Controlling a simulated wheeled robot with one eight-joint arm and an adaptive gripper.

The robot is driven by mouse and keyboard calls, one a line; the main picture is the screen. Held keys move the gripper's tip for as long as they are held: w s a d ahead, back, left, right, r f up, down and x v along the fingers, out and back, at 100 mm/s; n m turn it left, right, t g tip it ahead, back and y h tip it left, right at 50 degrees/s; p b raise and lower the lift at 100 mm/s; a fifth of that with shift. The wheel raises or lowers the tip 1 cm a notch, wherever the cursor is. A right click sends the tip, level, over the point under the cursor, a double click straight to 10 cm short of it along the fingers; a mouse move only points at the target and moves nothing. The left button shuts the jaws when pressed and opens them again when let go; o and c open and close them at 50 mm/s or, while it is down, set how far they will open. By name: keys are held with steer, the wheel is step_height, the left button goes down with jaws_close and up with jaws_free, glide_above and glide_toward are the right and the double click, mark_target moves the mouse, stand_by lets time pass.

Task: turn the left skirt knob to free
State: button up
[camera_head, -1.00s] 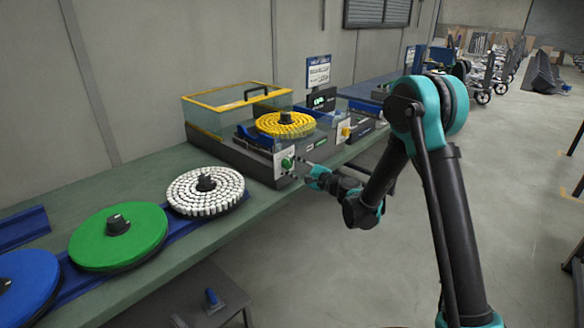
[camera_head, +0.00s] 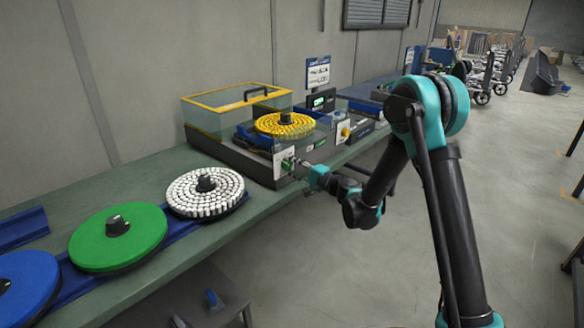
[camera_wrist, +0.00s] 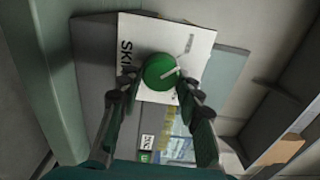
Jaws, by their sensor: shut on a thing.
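The left skirt knob (camera_head: 286,164) is green and sits on a white plate at the front of the dark machine. In the wrist view the green knob (camera_wrist: 158,73) is round, with a pale pointer line slanting up and right. The white plate (camera_wrist: 200,42) carries large lettering, partly hidden, and smaller marks at the line's end. My gripper (camera_head: 292,165) is at the knob, its fingers on either side of it. In the wrist view my gripper (camera_wrist: 160,88) is shut on the knob, and the fingers cover part of the plate.
A second white plate with a yellow knob (camera_head: 345,132) is to the right. A yellow-beaded disc (camera_head: 285,125) tops the machine, beside a yellow-framed clear cover (camera_head: 222,113). White (camera_head: 205,191), green (camera_head: 118,236) and blue (camera_head: 25,283) discs line the bench. The floor at right is open.

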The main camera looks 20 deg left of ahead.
steer(key=shift+s, duration=0.1)
stand_by(0.3)
steer(key=o, duration=1.2)
steer(key=shift+c, duration=0.2)
steer(key=shift+d, duration=0.1)
steer(key=v, duration=1.2)
